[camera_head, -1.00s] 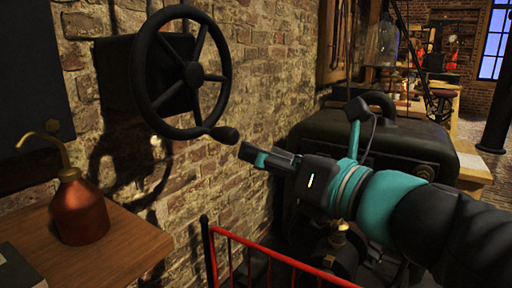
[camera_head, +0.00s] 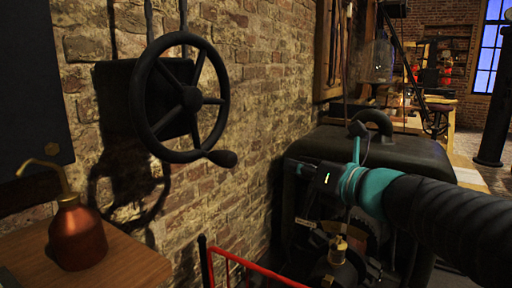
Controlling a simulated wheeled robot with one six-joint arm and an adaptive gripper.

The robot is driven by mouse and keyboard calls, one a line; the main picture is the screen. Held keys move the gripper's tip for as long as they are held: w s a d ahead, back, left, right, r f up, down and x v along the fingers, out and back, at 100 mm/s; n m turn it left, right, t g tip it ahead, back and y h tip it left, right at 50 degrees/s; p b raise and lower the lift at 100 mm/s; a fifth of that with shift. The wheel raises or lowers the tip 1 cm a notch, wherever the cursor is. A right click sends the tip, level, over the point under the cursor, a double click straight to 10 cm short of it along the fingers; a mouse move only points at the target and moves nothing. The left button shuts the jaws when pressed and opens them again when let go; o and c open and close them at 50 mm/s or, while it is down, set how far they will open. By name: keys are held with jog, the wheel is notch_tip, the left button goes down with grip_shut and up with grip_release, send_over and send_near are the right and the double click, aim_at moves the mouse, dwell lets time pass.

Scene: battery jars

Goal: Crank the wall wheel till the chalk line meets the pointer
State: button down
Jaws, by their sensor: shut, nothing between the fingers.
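The dark wall wheel (camera_head: 151,64) stands out from the brick wall in the left half of the view. It has several spokes, and its crank handle (camera_head: 222,158) sits at the lower right of the rim. My gripper (camera_head: 294,166) is shut and empty, to the right of the handle and clearly apart from it. Its fingertips are dark and hard to make out against the black machine behind. I cannot make out a chalk line or a pointer.
A copper oil can (camera_head: 77,238) stands on a wooden table (camera_head: 135,262) at lower left. A red railing (camera_head: 255,268) runs along the bottom. A black machine (camera_head: 410,150) fills the space behind my arm. The space between handle and gripper looks clear.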

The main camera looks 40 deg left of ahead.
jog(key=w+a+r+n+g+p, duration=0.15)
jog(key=w+n+g, duration=0.3)
jog(key=n, duration=0.45)
jog(key=w+a+r+n+g, duration=0.1)
jog(key=w+r+n+g, duration=0.2)
jog(key=w+n, duration=0.4)
jog(key=s+d+r+n+g+h, duration=0.2)
jog(key=s+n+g, duration=0.15)
jog(key=n, duration=0.65)
jog(key=s+d+r+n+g+h, duration=0.1)
jog(key=s+d+n+g+h, duration=0.3)
jog(key=n, duration=0.6)
jog(key=s+a+f+y+b, duration=0.1)
jog(key=s+a+f, duration=0.2)
jog(key=s+a, duration=0.6)
jog(key=shift+s+t+y+b, duration=0.3)
jog(key=shift+s, duration=0.8)
jog(key=shift+a, duration=0.1)
